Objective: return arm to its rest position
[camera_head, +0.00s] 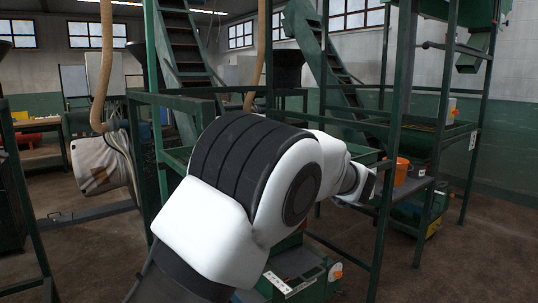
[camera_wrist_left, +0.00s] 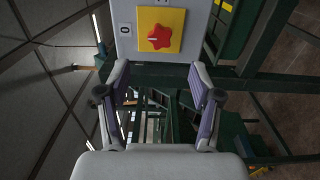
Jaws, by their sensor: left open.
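My left arm (camera_head: 240,170), white with black ribbed covers, fills the middle of the head view. It rises from the bottom edge and bends away to the right, towards the green frame. Its far end is small there, and the fingers cannot be made out. In the left wrist view my left gripper (camera_wrist_left: 158,88) is open, its two purple-grey padded fingers apart with nothing between them. Beyond the fingertips is a grey panel with a yellow plate (camera_wrist_left: 160,48) and a red star-shaped knob (camera_wrist_left: 159,37). The fingers look apart from the knob. My right gripper is not in view.
Green steel posts (camera_head: 391,150) and rails stand close around the arm. An orange bucket (camera_head: 401,171) sits on a shelf at the right. A pale, stained cylindrical object (camera_head: 98,166) is at the left. Brown floor (camera_head: 95,255) lies open at the lower left.

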